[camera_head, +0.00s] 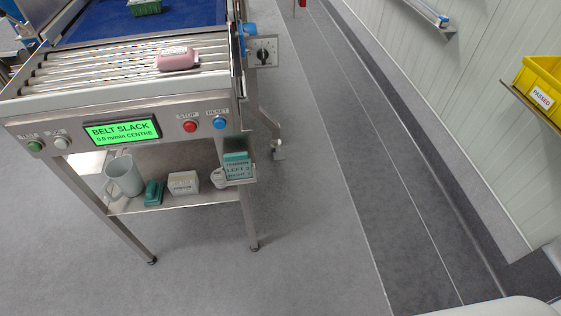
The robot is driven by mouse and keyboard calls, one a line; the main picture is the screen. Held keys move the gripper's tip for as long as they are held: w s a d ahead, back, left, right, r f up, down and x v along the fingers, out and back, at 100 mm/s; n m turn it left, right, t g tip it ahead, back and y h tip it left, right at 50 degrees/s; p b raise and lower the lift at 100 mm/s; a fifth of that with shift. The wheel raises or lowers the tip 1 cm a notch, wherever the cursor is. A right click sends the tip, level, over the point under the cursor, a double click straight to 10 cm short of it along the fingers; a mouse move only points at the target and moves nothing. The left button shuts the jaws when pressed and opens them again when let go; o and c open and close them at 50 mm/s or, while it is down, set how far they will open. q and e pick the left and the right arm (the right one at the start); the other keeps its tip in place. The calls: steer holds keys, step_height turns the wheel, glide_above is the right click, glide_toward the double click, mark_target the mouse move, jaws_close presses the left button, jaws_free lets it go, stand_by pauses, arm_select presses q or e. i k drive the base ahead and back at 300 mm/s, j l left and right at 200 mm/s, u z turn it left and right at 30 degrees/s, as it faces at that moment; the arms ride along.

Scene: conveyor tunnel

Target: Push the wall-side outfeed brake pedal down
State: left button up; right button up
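The outfeed conveyor (105,98) stands at the left, with metal rollers and a green "BELT SLACK" display (122,131). Neither of my grippers is in view, and nothing touches this piece.
A pink item (177,59) lies on the rollers. A dial box (262,52) juts from the conveyor's right side. A lower shelf (185,200) holds a mug and small boxes. Open grey floor (310,220) lies between conveyor and wall. A yellow crate (541,85) sits on a wall shelf.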

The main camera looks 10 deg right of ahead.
mark_target(279, 155)
steer(key=i+l+u, duration=0.15)
steer(key=i+l, duration=0.35)
steer(key=i+l+u, duration=0.15)
steer(key=i+l, duration=0.4)
steer(key=i+l+u, duration=0.2)
steer(key=i+l, duration=0.3)
steer(key=l, duration=0.2)
